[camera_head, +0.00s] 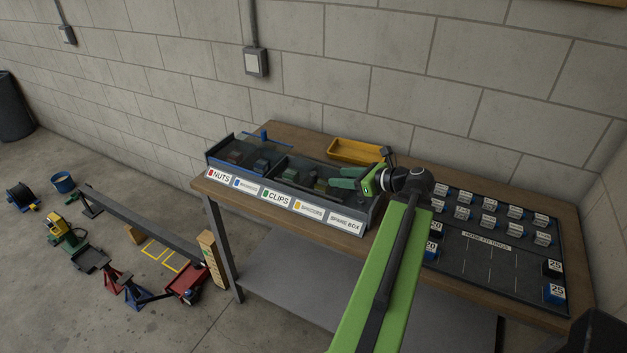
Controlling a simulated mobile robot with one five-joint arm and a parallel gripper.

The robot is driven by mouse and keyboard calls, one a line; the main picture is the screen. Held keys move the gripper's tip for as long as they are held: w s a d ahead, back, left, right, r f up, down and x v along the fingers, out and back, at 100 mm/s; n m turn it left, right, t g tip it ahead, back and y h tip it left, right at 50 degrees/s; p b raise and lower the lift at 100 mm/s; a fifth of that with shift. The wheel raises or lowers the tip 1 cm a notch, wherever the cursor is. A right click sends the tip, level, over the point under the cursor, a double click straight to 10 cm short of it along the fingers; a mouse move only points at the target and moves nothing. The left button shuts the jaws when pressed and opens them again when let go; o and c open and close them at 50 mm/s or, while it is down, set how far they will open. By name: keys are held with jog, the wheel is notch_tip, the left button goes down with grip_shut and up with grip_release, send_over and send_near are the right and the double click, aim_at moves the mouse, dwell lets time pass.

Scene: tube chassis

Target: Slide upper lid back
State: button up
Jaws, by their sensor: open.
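A dark sorting box (290,190) stands on the workbench, with front labels reading NUTS, CLIPS and SPARE BOX among others. A clear lid (268,142) seems to lie over its left and rear part, with a small blue knob (264,134) at its back edge. Its exact edges, and whether a second lid is there, are hard to tell. My gripper (337,178) is open, its green fingers pointing left over the right end of the box. It appears apart from the blue knob. My gripper hides part of the right compartments.
A yellow tray (355,150) stands behind the box. A dark board (490,245) with several small labelled parts lies on the right of the wooden workbench (274,128). The grey block wall (330,60) is behind. Stands and tools lie on the floor to the left.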

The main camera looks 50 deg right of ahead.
aim_at(313, 173)
jog(key=b+x, duration=0.3)
jog(key=x, duration=0.9)
jog(key=shift+f+b, duration=0.1)
jog(key=shift+b, duration=0.3)
jog(key=shift+s, duration=0.1)
jog(key=shift+c, duration=0.5)
grip_shut()
